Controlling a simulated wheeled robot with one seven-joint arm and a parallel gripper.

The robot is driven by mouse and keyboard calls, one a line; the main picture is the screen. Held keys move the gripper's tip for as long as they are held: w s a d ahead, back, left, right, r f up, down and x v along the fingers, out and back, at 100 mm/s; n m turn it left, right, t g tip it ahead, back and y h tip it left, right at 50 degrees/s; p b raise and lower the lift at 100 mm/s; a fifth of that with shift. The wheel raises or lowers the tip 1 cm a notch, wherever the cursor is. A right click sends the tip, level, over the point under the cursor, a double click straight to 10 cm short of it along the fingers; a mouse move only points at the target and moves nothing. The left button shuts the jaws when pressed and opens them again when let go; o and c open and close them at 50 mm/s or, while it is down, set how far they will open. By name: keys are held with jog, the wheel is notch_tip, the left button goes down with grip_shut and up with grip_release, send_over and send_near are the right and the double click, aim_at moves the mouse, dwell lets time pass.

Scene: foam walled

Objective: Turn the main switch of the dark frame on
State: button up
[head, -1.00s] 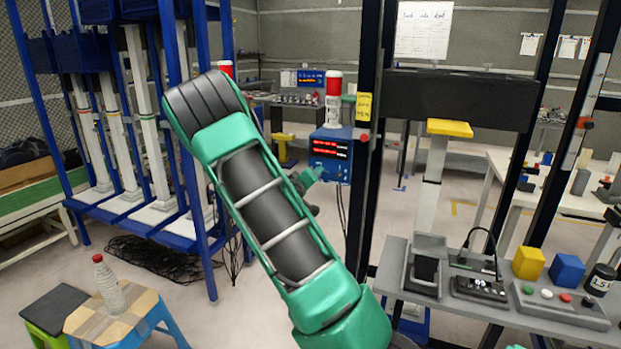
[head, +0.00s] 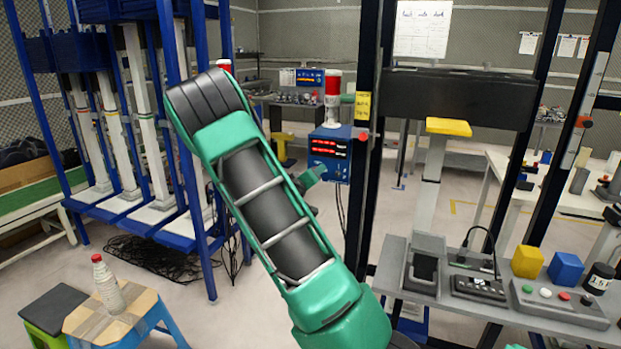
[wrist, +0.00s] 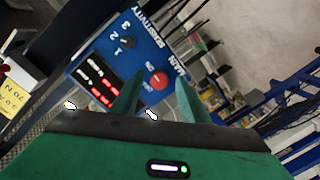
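The dark frame has a black post (head: 366,150) and a black crossbeam (head: 460,98) in the head view. A blue control box (head: 329,150) with red lit displays is beside the post. In the wrist view the box face (wrist: 92,52) carries a red MAIN knob (wrist: 158,80), a black SENSITIVITY knob (wrist: 127,42) and lit red digits (wrist: 98,80). My gripper (wrist: 158,78) is open, its two green fingers on either side of the red knob in the picture. I cannot tell whether they touch it. In the head view my arm mostly hides the gripper.
A red-and-white lamp (head: 333,88) stands on the box. A grey bench (head: 395,262) with devices and blocks is at the right. A blue rack (head: 205,235) is at the left. A bottle (head: 108,287) stands on a stool (head: 125,318) at the lower left.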

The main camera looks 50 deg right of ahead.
jog(key=f+v, duration=0.1)
jog(key=v, duration=0.9)
jog(key=shift+a+r, duration=0.4)
jog(key=shift+r, duration=0.1)
jog(key=shift+s, duration=0.15)
jog(key=s+f+m+g+y, duration=0.3)
jog(key=s, duration=0.5)
jog(key=s+f+m+g+y, duration=0.2)
jog(key=s+f+g+y, duration=0.15)
jog(key=s, duration=0.45)
jog(key=s+a+r+n+y, duration=0.1)
jog(key=s+a+y, duration=0.3)
jog(key=s+a, duration=0.4)
jog(key=s+a+r+n+y, duration=0.2)
jog(key=s+a+y, duration=0.3)
jog(key=s+a, duration=0.3)
jog(key=a, duration=0.4)
jog(key=shift+a+r, duration=0.3)
jog(key=shift+a, duration=0.05)
